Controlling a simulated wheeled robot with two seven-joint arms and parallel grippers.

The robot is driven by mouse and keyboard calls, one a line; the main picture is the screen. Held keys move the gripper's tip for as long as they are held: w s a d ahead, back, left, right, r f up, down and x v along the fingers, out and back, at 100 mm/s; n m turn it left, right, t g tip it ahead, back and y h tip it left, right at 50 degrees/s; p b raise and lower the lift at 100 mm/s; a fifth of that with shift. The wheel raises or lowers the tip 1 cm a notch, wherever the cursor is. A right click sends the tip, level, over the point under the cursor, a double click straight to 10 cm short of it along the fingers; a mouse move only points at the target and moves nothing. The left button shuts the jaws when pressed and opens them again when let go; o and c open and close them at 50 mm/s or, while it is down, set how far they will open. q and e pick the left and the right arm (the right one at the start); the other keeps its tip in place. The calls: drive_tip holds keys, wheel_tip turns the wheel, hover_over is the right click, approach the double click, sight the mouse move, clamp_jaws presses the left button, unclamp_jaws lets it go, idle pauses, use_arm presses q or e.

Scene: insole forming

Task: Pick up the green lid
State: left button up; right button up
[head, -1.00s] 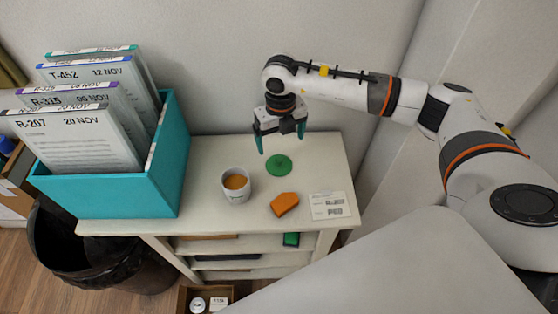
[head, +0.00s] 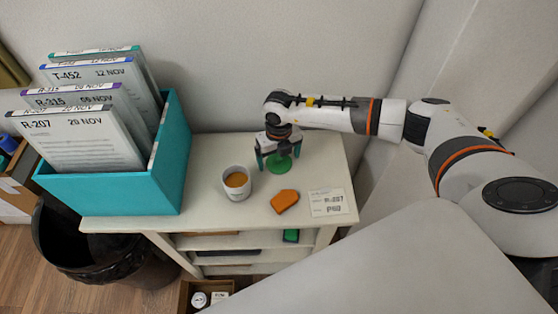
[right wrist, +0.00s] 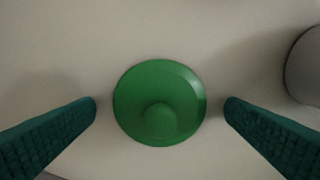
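The green lid (head: 277,168) is a round disc with a small knob, lying on the white table top near its back. In the right wrist view the lid (right wrist: 158,103) sits between the two teal fingers, with a gap on each side. My right gripper (head: 279,164) points down over the lid and is open; its fingers (right wrist: 160,106) do not touch the lid. In the head view the gripper partly covers the lid. My left gripper is not in view.
An orange block (head: 285,201) and a label card (head: 328,203) lie in front. A teal file box (head: 110,195) fills the table's left side. The wall is close behind.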

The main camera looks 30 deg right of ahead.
drive_tip(key=c, duration=1)
